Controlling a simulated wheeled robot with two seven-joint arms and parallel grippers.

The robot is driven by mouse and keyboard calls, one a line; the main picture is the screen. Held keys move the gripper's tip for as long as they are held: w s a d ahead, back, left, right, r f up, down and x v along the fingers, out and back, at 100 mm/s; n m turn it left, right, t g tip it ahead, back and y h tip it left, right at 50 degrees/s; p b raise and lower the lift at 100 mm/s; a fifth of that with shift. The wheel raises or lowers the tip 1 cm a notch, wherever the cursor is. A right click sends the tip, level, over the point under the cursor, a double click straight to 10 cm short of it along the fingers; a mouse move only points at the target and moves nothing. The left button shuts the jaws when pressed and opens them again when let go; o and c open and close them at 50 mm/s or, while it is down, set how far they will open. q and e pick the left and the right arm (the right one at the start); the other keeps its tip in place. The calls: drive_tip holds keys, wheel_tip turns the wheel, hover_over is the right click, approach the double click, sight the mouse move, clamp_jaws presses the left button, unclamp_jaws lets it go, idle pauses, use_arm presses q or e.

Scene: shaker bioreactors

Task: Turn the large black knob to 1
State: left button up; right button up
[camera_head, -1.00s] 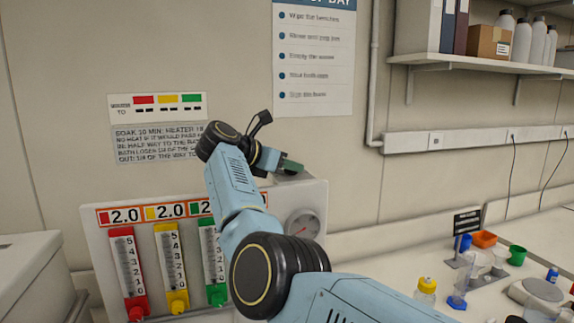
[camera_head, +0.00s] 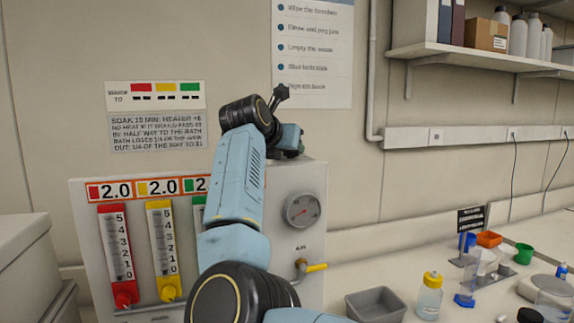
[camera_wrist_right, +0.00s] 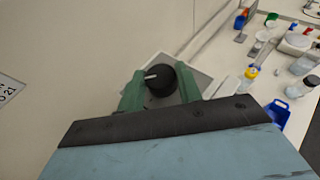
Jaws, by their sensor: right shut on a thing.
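The large black knob (camera_wrist_right: 161,80) is round, with a white pointer mark towards the left in the right wrist view. It sits on the pale top of the panel box. My right gripper (camera_wrist_right: 160,88) has its green fingers on either side of the knob and is shut on it. I cannot read any scale numbers around the knob. In the head view my right arm reaches up over the panel box (camera_head: 313,215); its wrist hides the knob and fingertips. My left gripper is not in view.
A grey tub (camera_head: 376,304) and a yellow-capped bottle (camera_head: 430,295) stand to the right.

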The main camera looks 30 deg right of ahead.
drive_tip(key=n+t+y+b, duration=0.1)
drive_tip(key=b, duration=0.1)
drive_tip(key=n+t+y+b, duration=0.1)
drive_tip(key=n+y+b, duration=0.1)
drive_tip(key=n+t+y+b, duration=0.1)
drive_tip(key=n+t+b, duration=0.1)
drive_tip(key=b, duration=0.1)
drive_tip(key=shift+s+d+f+y, duration=0.2)
drive_tip(key=shift+s+d+y, duration=0.05)
drive_tip(key=shift+d+y, duration=0.05)
drive_tip(key=shift+n+t+y+b, duration=0.6)
drive_tip(key=shift+n+y+b, duration=0.35)
drive_tip(key=shift+n+y, duration=0.2)
drive_tip(key=shift+d+r+n+y+b, duration=0.1)
drive_tip(key=shift+n+y+b, duration=0.25)
drive_tip(key=shift+y, duration=0.1)
drive_tip(key=shift+n, duration=0.4)
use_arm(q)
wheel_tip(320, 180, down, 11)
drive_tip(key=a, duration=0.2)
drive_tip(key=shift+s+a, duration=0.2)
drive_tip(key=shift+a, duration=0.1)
use_arm(e)
drive_tip(key=shift+y, duration=0.3)
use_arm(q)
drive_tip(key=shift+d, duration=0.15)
